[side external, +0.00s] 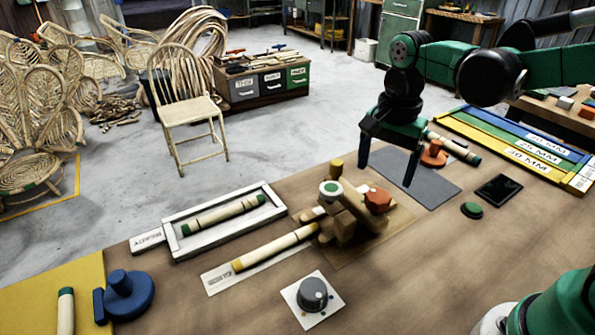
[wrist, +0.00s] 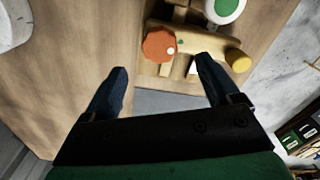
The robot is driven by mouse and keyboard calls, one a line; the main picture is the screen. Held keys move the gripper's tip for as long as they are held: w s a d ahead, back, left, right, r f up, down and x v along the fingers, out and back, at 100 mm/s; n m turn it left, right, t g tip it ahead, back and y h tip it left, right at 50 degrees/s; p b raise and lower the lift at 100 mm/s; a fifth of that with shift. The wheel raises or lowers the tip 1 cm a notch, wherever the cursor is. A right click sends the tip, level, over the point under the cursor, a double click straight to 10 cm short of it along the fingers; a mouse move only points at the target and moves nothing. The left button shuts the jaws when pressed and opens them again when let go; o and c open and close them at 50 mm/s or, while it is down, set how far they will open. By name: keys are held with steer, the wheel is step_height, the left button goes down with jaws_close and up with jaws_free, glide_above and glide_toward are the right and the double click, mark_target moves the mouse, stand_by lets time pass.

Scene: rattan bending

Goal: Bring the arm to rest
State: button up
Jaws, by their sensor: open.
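My gripper (side external: 388,165) is open with nothing between its fingers. In the side external view it hangs above the work table, over the near-left side of a dark grey mat (side external: 432,190). In the wrist view both dark fingers of the gripper (wrist: 160,80) are spread apart. The wooden bending jig (side external: 350,222), with an orange knob (side external: 378,201) and a green-topped post (side external: 331,190), stands just left of my gripper. In the wrist view the orange knob (wrist: 158,46) shows beyond the fingers, and the jig lies apart from them.
A rattan piece (side external: 270,249) lies against the jig. A grey dial (side external: 313,294), blue clamp (side external: 125,293), green button (side external: 472,210) and black pad (side external: 499,187) sit on the table. Coloured size lanes (side external: 520,145) lie at right.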

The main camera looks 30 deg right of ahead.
steer(key=n+t, duration=0.1)
steer(key=n, duration=0.1)
steer(key=s+r+n+t, duration=0.1)
steer(key=n, duration=0.1)
steer(key=shift+s, duration=0.15)
steer(key=shift+s+r+n+t, duration=0.1)
steer(key=shift+s+n+t, duration=0.2)
steer(key=shift+n+t, duration=0.65)
steer(key=n+t, duration=0.1)
steer(key=n, duration=0.3)
steer(key=s+n+t, duration=0.1)
steer(key=n+t, duration=0.1)
steer(key=n, duration=0.1)
steer(key=shift+r+n, duration=0.1)
steer(key=shift+n, duration=0.25)
